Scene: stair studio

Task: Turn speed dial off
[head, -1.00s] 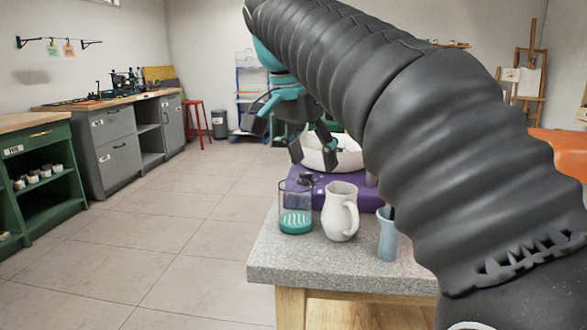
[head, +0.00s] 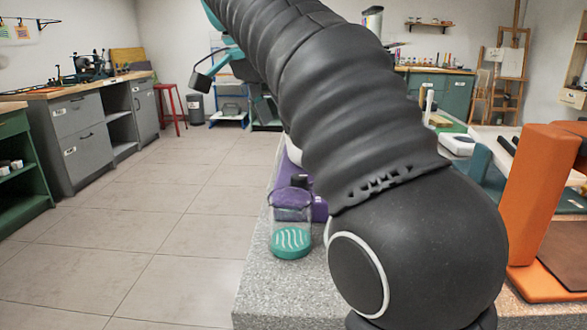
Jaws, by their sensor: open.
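A purple machine (head: 318,209) stands on the speckled grey worktop and is mostly hidden behind my arm. A small dark knob (head: 299,181) shows at its near left corner, just above a glass jar; I take it for the speed dial, but its setting is too small to read. My gripper (head: 234,92) is open and empty, up and to the left of the knob and apart from it. My arm hides part of the gripper.

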